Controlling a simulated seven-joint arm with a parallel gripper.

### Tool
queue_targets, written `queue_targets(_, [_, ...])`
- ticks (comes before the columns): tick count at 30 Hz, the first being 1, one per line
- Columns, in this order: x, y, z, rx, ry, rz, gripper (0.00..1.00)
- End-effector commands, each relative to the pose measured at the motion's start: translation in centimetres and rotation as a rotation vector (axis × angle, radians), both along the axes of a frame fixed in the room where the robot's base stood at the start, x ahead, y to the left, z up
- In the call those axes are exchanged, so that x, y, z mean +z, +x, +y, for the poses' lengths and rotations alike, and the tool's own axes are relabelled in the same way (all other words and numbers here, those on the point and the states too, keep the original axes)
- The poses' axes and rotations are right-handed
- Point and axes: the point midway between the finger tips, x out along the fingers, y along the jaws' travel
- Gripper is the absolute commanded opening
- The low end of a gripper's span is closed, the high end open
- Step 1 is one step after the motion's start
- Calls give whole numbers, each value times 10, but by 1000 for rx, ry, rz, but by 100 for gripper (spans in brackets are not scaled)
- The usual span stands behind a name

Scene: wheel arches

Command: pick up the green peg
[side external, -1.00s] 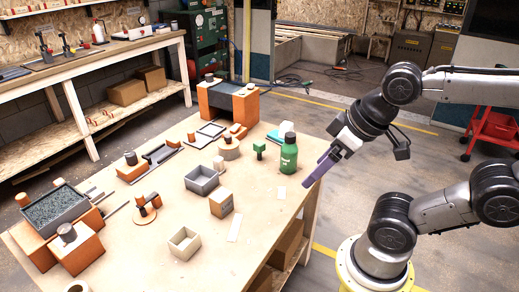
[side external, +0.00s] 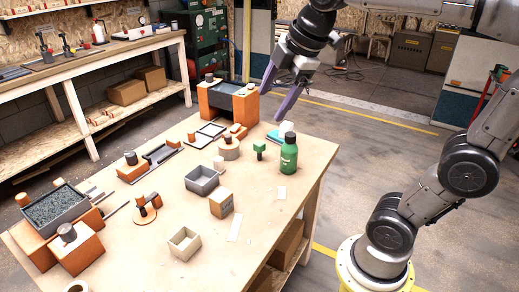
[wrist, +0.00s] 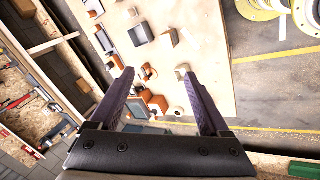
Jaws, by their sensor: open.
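The green peg (side external: 259,147) stands upright on the table, a small green block-like head on a thin stem, just left of the green bottle (side external: 288,153). My gripper (side external: 272,104) is open and empty, with purple fingers pointing down. It hangs high above the far right part of the table, apart from the peg. In the wrist view my gripper (wrist: 157,73) shows its two fingers spread wide with nothing between them. I cannot pick out the peg in the wrist view.
The table (side external: 220,258) also holds a grey open box (side external: 201,181), a tan block (side external: 221,204), a pale open box (side external: 184,244) and an orange-sided block with a dark top (side external: 228,101) at the back. The table's front right area is mostly clear.

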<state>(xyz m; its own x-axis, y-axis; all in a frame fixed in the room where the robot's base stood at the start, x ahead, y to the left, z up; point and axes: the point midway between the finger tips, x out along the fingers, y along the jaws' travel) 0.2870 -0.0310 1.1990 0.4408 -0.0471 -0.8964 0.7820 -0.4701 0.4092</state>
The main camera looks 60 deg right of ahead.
Motion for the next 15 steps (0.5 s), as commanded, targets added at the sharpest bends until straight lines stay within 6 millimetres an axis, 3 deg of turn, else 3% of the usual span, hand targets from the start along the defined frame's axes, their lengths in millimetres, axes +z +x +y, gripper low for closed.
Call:
queue_targets(1, [2,22,-10,46,-31,26,80])
queue_targets(8, [-8,106,-63,248,-139,136,80])
queue_targets(11, [-25,138,-92,311,-161,186,80])
queue_targets(15, [-62,175,-137,369,-166,257,80])
